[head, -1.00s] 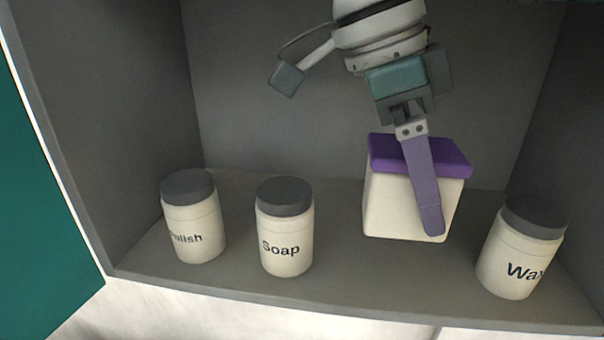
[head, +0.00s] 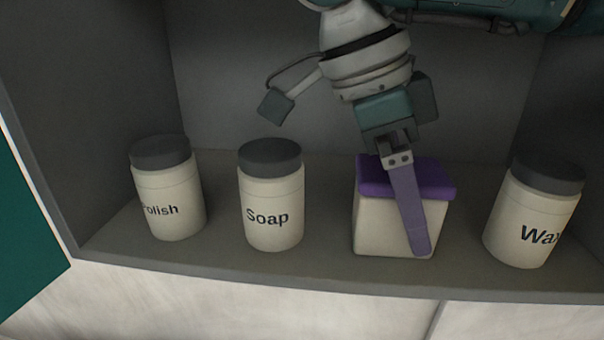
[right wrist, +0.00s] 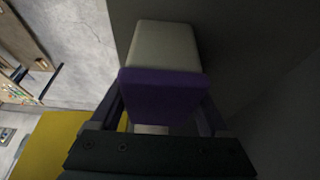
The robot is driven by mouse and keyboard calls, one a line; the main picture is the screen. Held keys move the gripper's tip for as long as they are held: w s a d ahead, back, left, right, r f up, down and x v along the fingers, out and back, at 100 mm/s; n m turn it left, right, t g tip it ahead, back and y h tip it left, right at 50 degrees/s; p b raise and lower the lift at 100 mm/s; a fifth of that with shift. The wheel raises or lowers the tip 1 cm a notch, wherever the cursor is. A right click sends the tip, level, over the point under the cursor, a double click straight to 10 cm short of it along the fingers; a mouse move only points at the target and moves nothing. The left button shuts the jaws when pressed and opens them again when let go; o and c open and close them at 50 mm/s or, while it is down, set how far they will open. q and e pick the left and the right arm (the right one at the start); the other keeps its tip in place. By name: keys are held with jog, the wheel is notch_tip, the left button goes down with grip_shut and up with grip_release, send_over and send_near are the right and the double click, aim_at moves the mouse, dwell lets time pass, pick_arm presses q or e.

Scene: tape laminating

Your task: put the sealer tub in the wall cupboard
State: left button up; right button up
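A squarish cream tub (head: 377,228) with a purple lid (head: 374,179) is inside the grey wall cupboard (head: 85,120), between the Soap jar and the Wax jar. No label shows on it. My right gripper (head: 415,240) reaches down over it. One finger lies along its front face and the other is hidden behind it. In the right wrist view the tub (right wrist: 165,48) sits between both fingers, which close on its sides. Its base is at or just above the shelf; I cannot tell if it touches. My left gripper is not in view.
A Polish jar (head: 168,190) and a Soap jar (head: 271,200) stand left of the tub, and a Wax jar (head: 530,215) stands to its right. Gaps show on both sides of the tub. The cupboard's front edge (head: 250,278) runs below them.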

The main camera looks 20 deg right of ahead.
aim_at(384, 167)
jog(key=shift+o, duration=1.4)
jog(key=shift+r, duration=0.1)
jog(key=p+v, duration=0.4)
jog(key=v, duration=0.2)
jog(key=shift+r, duration=0.35)
jog(key=shift+w+a+r+p, duration=0.15)
jog(key=shift+a+r+p, duration=0.1)
jog(key=shift+r+p, duration=0.2)
jog(key=shift+f, duration=0.1)
